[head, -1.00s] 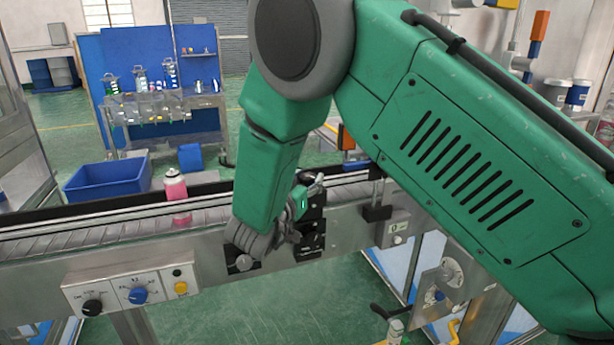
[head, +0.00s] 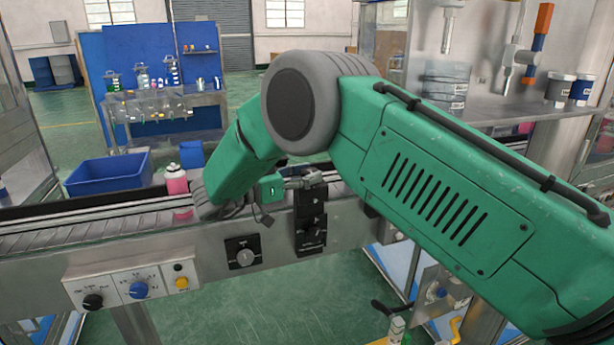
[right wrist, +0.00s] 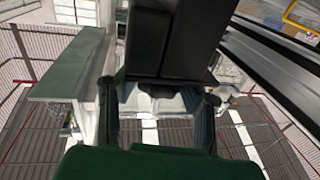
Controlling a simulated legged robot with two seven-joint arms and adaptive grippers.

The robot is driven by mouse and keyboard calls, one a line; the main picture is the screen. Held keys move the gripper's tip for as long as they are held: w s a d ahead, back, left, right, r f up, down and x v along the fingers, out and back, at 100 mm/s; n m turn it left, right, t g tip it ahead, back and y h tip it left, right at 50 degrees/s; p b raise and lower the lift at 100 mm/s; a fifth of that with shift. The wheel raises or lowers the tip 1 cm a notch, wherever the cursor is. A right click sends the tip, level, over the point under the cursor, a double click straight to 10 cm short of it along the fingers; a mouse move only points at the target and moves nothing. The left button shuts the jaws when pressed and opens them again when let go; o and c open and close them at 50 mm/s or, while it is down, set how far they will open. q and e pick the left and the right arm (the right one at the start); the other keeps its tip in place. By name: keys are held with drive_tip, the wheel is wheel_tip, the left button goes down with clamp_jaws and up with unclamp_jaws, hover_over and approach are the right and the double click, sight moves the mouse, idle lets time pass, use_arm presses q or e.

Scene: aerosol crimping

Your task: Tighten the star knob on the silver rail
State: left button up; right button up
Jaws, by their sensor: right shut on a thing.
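The silver rail (head: 110,213) runs along the conveyor and passes behind my right wrist. In the right wrist view, my gripper (right wrist: 163,97) has a finger on either side below a large dark block (right wrist: 168,40). My left gripper is not in view.
A pink bottle (head: 177,182) stands on the conveyor close to my right wrist. A grey rotary knob (head: 245,257) on a black plate and a control panel (head: 132,284) are on the conveyor front. A blue bin (head: 108,180) stands behind.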

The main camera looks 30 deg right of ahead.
drive_tip(key=shift+r, duration=0.15)
drive_tip(key=o, duration=1.2)
drive_tip(key=shift+w, duration=0.1)
drive_tip(key=shift+a, duration=0.1)
drive_tip(key=shift+a, duration=0.1)
drive_tip(key=a, duration=0.8)
drive_tip(key=w+a, duration=0.1)
drive_tip(key=a, duration=0.3)
